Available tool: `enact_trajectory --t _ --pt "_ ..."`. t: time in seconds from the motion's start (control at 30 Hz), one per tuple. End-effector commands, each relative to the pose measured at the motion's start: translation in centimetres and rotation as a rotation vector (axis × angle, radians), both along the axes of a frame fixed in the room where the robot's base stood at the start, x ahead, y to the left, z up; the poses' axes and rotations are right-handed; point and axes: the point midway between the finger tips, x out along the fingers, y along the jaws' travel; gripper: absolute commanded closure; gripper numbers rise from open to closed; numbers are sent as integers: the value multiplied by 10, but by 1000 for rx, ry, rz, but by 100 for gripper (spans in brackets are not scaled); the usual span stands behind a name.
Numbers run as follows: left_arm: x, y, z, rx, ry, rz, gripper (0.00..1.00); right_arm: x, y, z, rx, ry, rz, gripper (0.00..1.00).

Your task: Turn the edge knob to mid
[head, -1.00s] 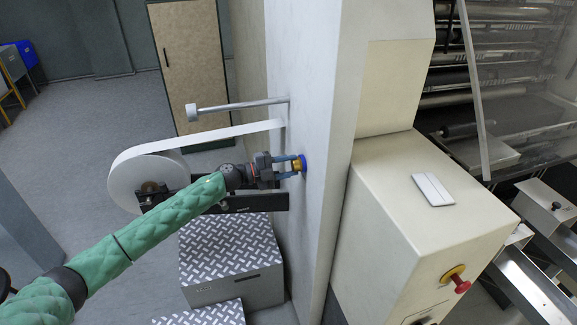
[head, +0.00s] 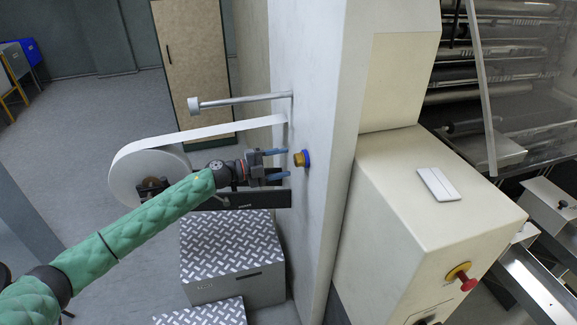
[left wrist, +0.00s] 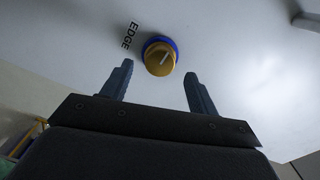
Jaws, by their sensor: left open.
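The edge knob (head: 300,159) is a yellow-brown knob with a blue ring on the pale side face of the machine. In the left wrist view the knob (left wrist: 160,57) shows a light pointer line, slanting toward the upper right, and the word EDGE is printed to its left. My left gripper (head: 281,164) is open and empty, a short gap in front of the knob. In the left wrist view its two fingers (left wrist: 158,85) stand apart, below and to either side of the knob, not touching it. My right gripper is not in view.
A white film roll (head: 140,178) and its strip lie behind my left arm. A metal rod (head: 240,103) juts from the machine face above the knob. Tread-plate steps (head: 232,250) stand below. A cream cabinet (head: 400,210) with a red button is at the right.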

Motion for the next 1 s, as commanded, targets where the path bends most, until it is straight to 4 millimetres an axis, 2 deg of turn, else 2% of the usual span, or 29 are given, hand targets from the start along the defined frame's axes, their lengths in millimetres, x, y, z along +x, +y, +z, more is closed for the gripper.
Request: enact_trajectory --t 0.03,0.2,0.4,0.83,0.93,1.0 --pt "-2 7 -5 2 -1 1 40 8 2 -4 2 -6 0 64" --pt "-8 27 -4 0 1 0 40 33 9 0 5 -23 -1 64" --pt "-12 39 -1 0 1 0 40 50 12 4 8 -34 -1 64" --pt "-13 41 -3 -5 5 5 40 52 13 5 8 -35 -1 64" --pt "-11 39 -15 -33 25 35 40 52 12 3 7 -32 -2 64" --pt "-7 38 -30 -69 51 78 40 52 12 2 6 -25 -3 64"
